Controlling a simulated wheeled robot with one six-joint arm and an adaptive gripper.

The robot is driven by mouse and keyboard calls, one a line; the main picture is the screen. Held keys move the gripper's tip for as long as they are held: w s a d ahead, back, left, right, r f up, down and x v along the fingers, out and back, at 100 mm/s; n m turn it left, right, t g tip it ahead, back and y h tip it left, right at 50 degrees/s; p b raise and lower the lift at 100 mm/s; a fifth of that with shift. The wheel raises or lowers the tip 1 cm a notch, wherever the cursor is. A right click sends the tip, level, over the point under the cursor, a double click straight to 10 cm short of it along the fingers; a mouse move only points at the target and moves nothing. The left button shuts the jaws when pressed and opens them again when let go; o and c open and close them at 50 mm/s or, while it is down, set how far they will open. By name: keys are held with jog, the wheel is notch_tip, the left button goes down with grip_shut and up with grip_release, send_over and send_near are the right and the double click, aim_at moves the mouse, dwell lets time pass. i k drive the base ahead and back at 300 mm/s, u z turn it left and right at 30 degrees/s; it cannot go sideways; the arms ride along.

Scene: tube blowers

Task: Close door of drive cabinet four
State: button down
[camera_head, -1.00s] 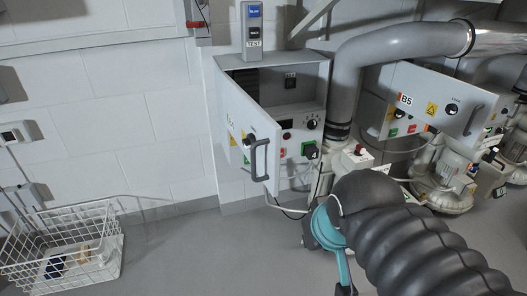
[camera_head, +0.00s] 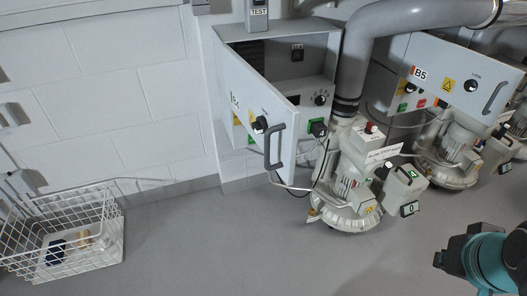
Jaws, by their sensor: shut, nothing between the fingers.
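The drive cabinet with the door marked, as far as I can read it, B4 hangs on the wall at upper centre; its grey box (camera_head: 285,34) is open at the front. Its door (camera_head: 247,100) stands swung out from the left side, with a black knob and a dark pull handle (camera_head: 274,146) near its free edge. The cabinet's interior shows to the right of the door. Part of my arm, teal and dark, shows at the lower right, well apart from the door. I see no gripper fingers.
A second cabinet, its door (camera_head: 458,78) marked B5, stands at the right, also open. Blowers (camera_head: 345,203) stand on the floor below, with a large grey pipe (camera_head: 369,35) between the cabinets. A white wire basket (camera_head: 100,257) sits lower left. The floor in the middle is clear.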

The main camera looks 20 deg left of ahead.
aim_at(249, 96)
jog(key=k, duration=0.8)
jog(key=u, duration=1.4)
jog(key=i, duration=0.5)
jog(key=u, duration=0.05)
